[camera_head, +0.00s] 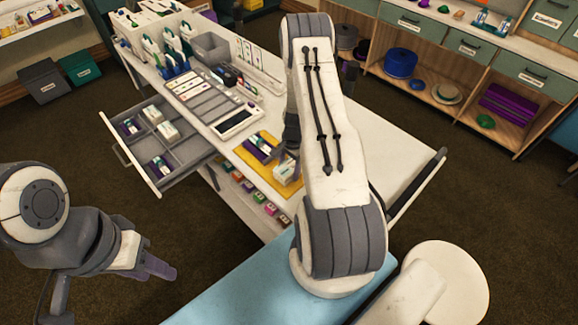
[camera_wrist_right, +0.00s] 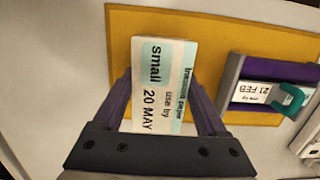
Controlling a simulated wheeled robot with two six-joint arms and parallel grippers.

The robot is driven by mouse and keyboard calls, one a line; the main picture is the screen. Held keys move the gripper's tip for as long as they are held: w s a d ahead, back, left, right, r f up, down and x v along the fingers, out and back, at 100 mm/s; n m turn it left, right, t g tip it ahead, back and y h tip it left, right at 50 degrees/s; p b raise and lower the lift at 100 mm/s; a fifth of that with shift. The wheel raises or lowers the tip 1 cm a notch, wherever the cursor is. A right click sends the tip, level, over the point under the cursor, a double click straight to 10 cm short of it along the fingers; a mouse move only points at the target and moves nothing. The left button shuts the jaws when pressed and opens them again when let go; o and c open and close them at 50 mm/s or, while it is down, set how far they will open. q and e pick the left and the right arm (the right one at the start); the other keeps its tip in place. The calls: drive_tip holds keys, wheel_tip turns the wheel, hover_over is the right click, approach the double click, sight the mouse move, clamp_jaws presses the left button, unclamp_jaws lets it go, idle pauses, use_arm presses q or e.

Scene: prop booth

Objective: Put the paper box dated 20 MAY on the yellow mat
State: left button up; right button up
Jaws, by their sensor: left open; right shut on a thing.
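The paper box dated 20 MAY (camera_wrist_right: 163,75) is white and pale teal, printed "small" and "use by". My right gripper (camera_wrist_right: 160,92) is shut on it, with a purple finger on each side. The box shows over the yellow mat (camera_wrist_right: 215,30) in the right wrist view; I cannot tell whether it touches the mat. In the head view the box (camera_head: 287,172) is at the front right part of the mat (camera_head: 258,173), and my right gripper is mostly hidden by my arm. My left gripper (camera_head: 160,268) is open and empty at the lower left, away from the table.
A purple and grey holder (camera_wrist_right: 240,68) with a box dated 21 FEB (camera_wrist_right: 258,93) stands on the mat beside the held box. An open drawer (camera_head: 182,158) with several packs juts out left. A label tray (camera_head: 205,98) and a white device (camera_head: 238,121) lie behind the mat.

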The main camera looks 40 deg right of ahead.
sight(292, 164)
drive_tip(key=shift+f, duration=0.1)
drive_tip(key=o, duration=0.7)
drive_tip(key=shift+w+r, duration=0.1)
drive_tip(key=shift+r, duration=0.2)
drive_tip(key=r+b, duration=0.1)
drive_tip(key=r, duration=0.2)
drive_tip(key=d+r+b, duration=0.1)
drive_tip(key=r, duration=0.3)
drive_tip(key=r+b, duration=0.2)
drive_tip(key=r, duration=0.1)
drive_tip(key=shift+d+r, duration=0.2)
drive_tip(key=shift+r, duration=0.65)
